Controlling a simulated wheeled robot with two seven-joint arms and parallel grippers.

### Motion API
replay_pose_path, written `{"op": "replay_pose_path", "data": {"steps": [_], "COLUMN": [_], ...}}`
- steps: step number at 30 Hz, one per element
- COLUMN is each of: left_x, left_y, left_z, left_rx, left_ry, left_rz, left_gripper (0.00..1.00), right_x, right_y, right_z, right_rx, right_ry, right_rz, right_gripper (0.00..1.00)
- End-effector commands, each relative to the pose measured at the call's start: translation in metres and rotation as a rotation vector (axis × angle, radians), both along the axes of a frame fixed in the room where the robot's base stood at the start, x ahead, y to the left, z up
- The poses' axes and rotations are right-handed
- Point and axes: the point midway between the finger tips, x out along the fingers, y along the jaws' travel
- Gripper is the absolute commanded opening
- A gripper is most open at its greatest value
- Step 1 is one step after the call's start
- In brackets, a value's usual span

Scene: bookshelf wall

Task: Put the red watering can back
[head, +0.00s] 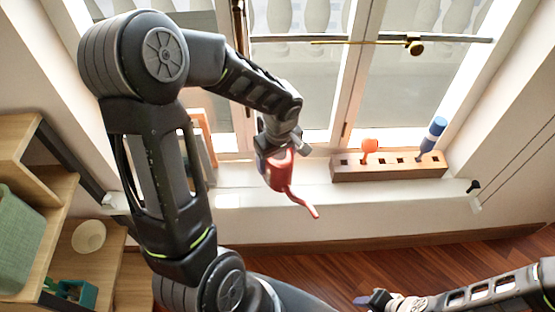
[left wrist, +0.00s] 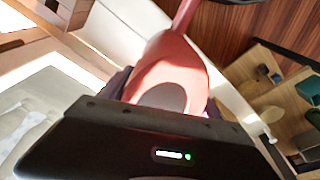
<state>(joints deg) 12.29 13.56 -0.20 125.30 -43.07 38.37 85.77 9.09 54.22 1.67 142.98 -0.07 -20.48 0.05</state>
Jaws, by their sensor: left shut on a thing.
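The red watering can (head: 281,172) is held in my left gripper (head: 272,150), in front of the window sill and left of the wooden block. Its thin spout points down and to the right. In the left wrist view the can (left wrist: 172,70) fills the space between the fingers, with its spout toward the top. The left gripper is shut on it; the exact grip point is partly hidden. My right gripper (head: 376,300) is low at the bottom right, over the floor, small and partly cut off; its finger opening is unclear.
A wooden block with holes (head: 390,170) stands on the window sill (head: 250,200), holding an orange item (head: 369,146) and a blue-and-white item (head: 433,134). Wooden shelves (head: 75,240) with a green bin (head: 18,235) stand at left. The sill is bare between can and block.

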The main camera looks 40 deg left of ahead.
Motion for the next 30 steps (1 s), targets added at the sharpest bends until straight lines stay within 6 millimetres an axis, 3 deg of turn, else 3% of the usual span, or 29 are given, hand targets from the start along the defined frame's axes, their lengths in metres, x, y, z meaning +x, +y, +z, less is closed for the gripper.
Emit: {"op": "replay_pose_path", "data": {"steps": [22,30], "left_x": [-0.002,-0.003], "left_y": [0.0,0.0], "left_z": [0.0,-0.014], "left_rx": [-0.031,-0.031], "left_ry": [0.036,0.036], "left_rz": [0.023,0.024], "left_gripper": [0.03,0.03], "right_x": [0.0,0.0], "right_y": [0.0,0.0], "right_z": [0.0,-0.009], "right_rx": [0.0,0.0], "right_ry": [0.0,0.0], "right_rz": [0.0,0.0], "right_gripper": [0.36,0.36]}}
